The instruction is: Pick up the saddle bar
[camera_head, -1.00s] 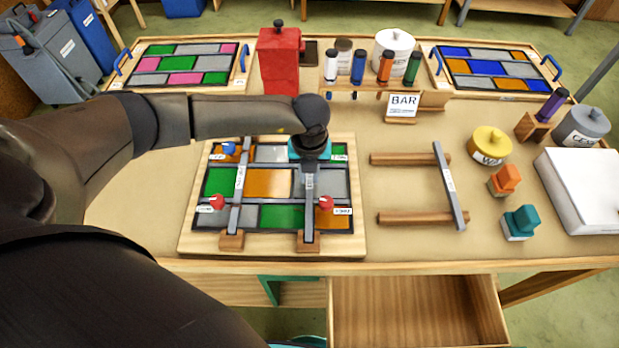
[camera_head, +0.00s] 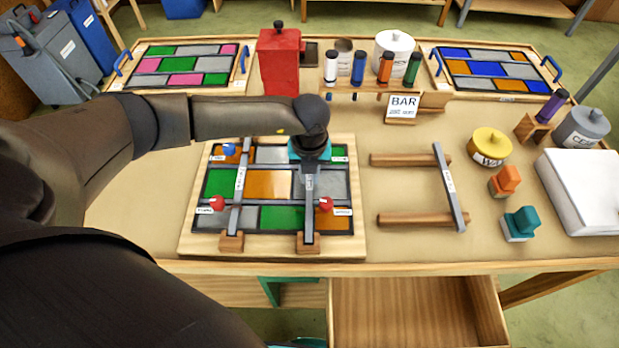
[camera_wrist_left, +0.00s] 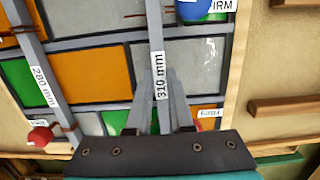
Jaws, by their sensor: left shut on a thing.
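The grey saddle bar labelled 310 mm (camera_head: 309,205) lies over the right part of the leaded panel (camera_head: 270,183). Its near end is at a small wooden block (camera_head: 308,243); its far end is hidden under my arm in the head view. My left gripper (camera_head: 311,168) comes down over the bar and is shut on it. In the left wrist view the bar (camera_wrist_left: 156,40) runs between the fingers (camera_wrist_left: 160,115). A second bar, labelled 280 mm (camera_head: 239,190), lies on the left part of the panel. My right gripper is not in view.
A third grey bar (camera_head: 448,185) lies across two wooden rails (camera_head: 420,219) to the right. A red knob (camera_head: 326,204) sits beside the held bar. A sign reading BAR (camera_head: 402,106) stands behind. An open drawer (camera_head: 405,310) juts out at the front.

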